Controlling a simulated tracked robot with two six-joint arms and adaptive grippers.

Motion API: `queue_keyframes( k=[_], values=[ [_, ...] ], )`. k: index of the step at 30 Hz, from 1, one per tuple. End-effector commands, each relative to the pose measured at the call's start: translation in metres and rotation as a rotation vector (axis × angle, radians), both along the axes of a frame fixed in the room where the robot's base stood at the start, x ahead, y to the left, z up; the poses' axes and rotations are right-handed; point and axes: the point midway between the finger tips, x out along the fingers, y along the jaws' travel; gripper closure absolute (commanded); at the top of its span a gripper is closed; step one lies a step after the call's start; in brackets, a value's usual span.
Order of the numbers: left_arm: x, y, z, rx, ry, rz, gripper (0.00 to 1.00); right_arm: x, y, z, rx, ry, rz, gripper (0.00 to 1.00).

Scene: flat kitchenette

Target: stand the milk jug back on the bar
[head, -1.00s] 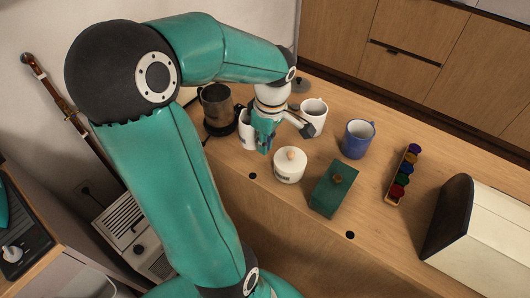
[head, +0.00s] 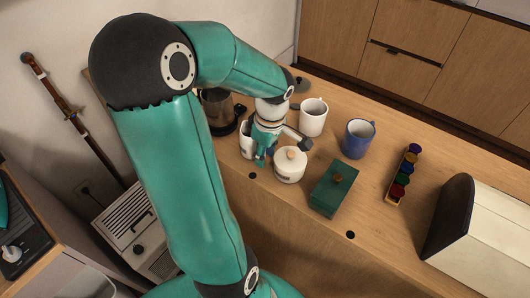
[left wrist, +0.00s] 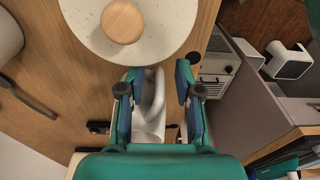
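The white milk jug (head: 245,143) is near the bar's front edge, beside the lidded white bowl, partly hidden by my left gripper. I cannot tell whether it stands fully upright. In the left wrist view its looped handle and part of its body (left wrist: 152,112) show between the fingers. My left gripper (head: 266,154) points down at the jug. In the left wrist view its fingers (left wrist: 158,94) are apart, one on each side of the handle, with a gap on the right. The wooden bar top (head: 222,160) lies below. My right gripper is out of view.
The lidded white bowl (head: 289,166) is close to the gripper. A white mug (head: 313,118), blue mug (head: 357,139), green box (head: 333,189) and pod rack (head: 403,176) stand to the right. A dark kettle (head: 217,112) is behind the jug. The bar's front edge is near.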

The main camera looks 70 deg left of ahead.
Motion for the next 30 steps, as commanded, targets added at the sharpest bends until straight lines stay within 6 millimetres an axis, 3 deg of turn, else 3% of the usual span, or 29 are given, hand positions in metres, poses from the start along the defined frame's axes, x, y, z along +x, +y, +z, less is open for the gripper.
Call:
queue_keyframes(
  k=[10, 24, 30],
  values=[
    [0.002, 0.000, 0.013, 0.003, -0.003, 0.000, 0.66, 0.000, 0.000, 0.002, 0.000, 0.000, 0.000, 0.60],
    [0.007, -0.006, 0.100, 0.003, -0.004, -0.001, 0.66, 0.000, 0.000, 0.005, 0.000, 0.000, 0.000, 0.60],
    [0.008, -0.007, 0.119, 0.001, -0.001, 0.000, 0.66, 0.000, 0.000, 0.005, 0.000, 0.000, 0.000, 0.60]
  ],
)
